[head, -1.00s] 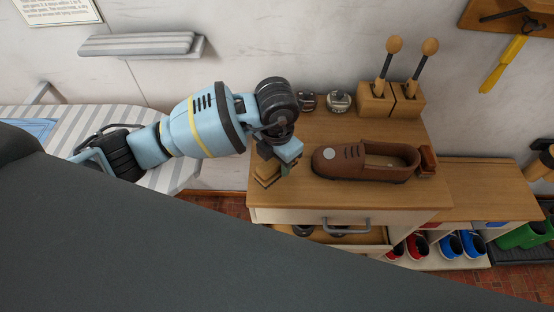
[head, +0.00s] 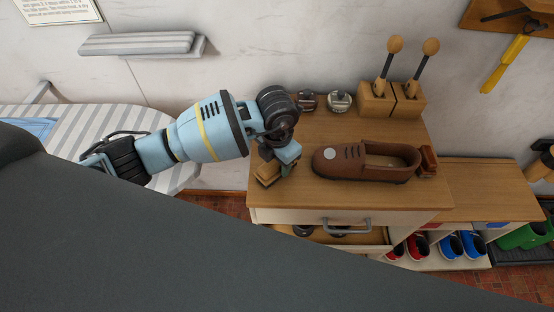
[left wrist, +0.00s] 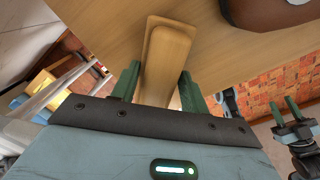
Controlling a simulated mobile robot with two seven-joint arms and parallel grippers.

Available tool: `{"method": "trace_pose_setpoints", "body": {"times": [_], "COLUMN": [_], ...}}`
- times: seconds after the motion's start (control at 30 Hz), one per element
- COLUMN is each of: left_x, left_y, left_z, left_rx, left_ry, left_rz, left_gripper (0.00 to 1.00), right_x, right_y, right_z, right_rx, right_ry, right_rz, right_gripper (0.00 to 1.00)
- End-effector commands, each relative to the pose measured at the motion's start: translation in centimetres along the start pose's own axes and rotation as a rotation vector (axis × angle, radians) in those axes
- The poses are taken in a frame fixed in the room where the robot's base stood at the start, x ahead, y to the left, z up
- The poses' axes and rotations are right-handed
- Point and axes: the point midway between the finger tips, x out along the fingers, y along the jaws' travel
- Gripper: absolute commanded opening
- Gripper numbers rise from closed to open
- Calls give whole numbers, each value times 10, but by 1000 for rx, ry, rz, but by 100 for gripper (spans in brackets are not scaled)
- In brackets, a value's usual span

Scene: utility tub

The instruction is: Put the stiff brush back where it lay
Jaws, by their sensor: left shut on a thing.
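The stiff brush, with a pale wooden back (head: 267,176), is at the left end of the wooden cabinet top (head: 300,195). My left gripper (head: 278,164) is shut on it. In the left wrist view the brush back (left wrist: 168,50) sits between the two green fingers of my left gripper (left wrist: 158,78). Its bristles are hidden, and I cannot tell whether it touches the top. My right gripper (left wrist: 284,112) shows at the right of the left wrist view, empty, its fingers apart.
A brown shoe (head: 345,165) stands right of the brush, with a reddish-brown block (head: 428,160) at its heel. Two tins (head: 339,101) and wooden holders (head: 375,103) stand at the back. The drawer (head: 348,226) below is partly open. The top's front strip is clear.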

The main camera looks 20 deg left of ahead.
Motion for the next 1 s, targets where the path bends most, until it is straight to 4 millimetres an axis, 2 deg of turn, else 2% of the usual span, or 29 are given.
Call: {"method": "trace_pose_setpoints", "body": {"times": [0.1,0.13,0.27,0.53,0.67,0.77,1.0], "left_x": [4,3,3,3,-4,-18,-66], "left_y": [0,0,0,0,1,1,1], "left_z": [0,0,0,0,0,1,1], "left_rx": [0,0,0,-1,-1,-1,0], "left_ry": [1,1,1,1,-2,-4,-6], "left_rz": [0,0,0,0,1,2,4], "left_gripper": [20,49,66,67,67,67,67], "right_x": [0,0,0,0,0,0,-2], "right_y": [0,0,0,0,0,0,2], "right_z": [2,1,1,1,-1,-4,-12], "right_rx": [0,0,0,0,-1,-1,-6], "right_ry": [-3,-2,-2,-1,2,7,21], "right_rz": [0,0,0,0,0,1,3], "right_gripper": [36,36,36,36,36,36,36]}}
